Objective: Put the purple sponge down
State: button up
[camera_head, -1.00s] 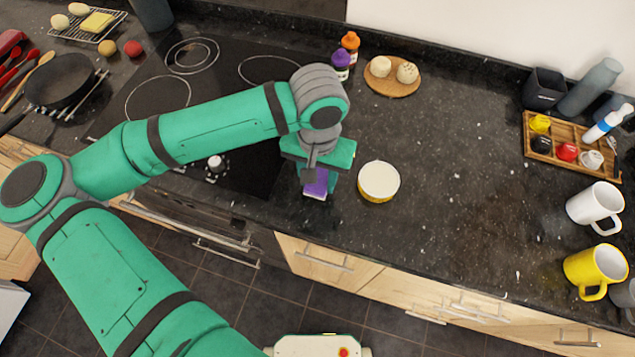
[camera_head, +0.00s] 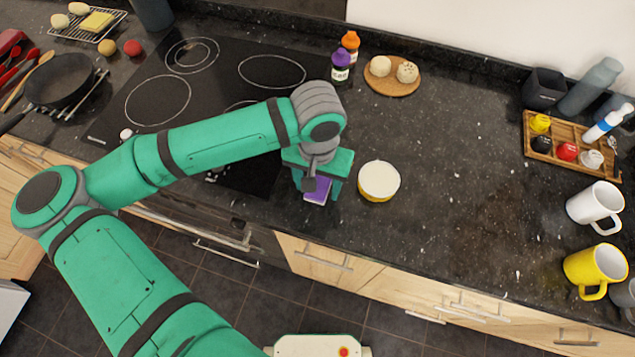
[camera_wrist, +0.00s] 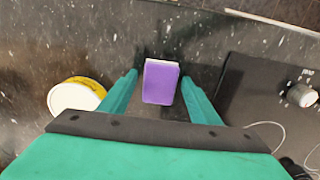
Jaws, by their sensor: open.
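The purple sponge (camera_head: 318,189) lies on the dark granite counter near its front edge, just right of the stove. In the wrist view the sponge (camera_wrist: 161,82) shows its purple top and a pale edge, between the two fingers and apart from both. My gripper (camera_head: 318,190) is open and stands over the sponge, pointing down. In the wrist view the gripper's (camera_wrist: 160,82) green fingers are spread wide with a gap on each side of the sponge. My gripper partly hides the sponge in the head view.
The black stove (camera_head: 190,95) is to the left. Two bottles (camera_head: 341,67) and a round wooden board (camera_head: 392,88) are at the back. The counter's middle right is clear.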

aim_at(318, 187)
jog(key=shift+r, duration=0.15)
notch_tip(318, 187, up, 12)
dwell(0.4)
dwell(0.5)
